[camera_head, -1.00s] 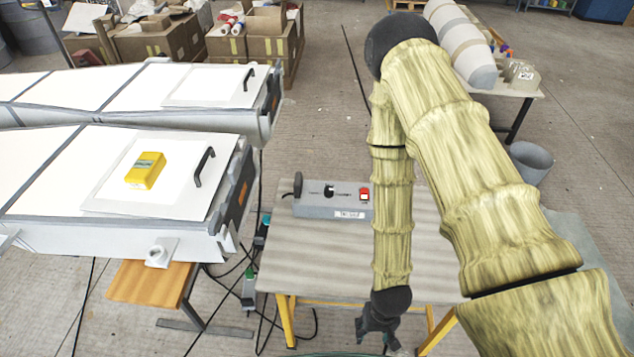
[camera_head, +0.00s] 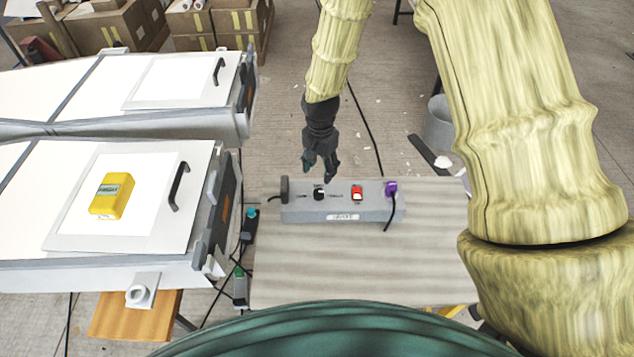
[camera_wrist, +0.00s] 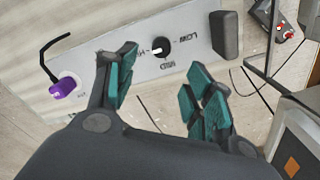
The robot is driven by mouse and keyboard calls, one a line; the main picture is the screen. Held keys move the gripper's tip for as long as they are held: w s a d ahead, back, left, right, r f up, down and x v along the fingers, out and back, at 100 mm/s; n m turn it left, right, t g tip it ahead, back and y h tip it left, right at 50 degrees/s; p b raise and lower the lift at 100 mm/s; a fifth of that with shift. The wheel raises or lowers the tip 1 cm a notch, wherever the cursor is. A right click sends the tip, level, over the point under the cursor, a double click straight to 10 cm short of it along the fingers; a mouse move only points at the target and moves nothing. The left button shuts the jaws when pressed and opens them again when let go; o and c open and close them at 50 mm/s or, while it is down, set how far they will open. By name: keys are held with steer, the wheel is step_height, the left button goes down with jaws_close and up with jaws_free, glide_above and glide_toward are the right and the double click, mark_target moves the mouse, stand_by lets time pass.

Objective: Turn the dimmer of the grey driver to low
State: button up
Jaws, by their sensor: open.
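The grey driver (camera_head: 345,212) is a long box on the table, with a black dimmer knob (camera_head: 319,193) on its top face. In the wrist view the knob (camera_wrist: 160,47) sits among printed labels: LOW to its right, MID below it and a partly hidden H label to its left. A white mark on the knob appears to point left, towards the H label. My gripper (camera_head: 320,174) is open and empty, pointing down close above and behind the knob. In the wrist view its teal-padded fingers (camera_wrist: 158,82) are spread, with the knob beyond the gap between them.
The table (camera_head: 350,265) is clear in front.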

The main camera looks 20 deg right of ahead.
mark_target(319, 191)
steer(key=shift+a+f+p, duration=0.1)
steer(key=shift+f+p, duration=1.65)
steer(key=shift+f, duration=3.6)
steer(key=c, duration=1)
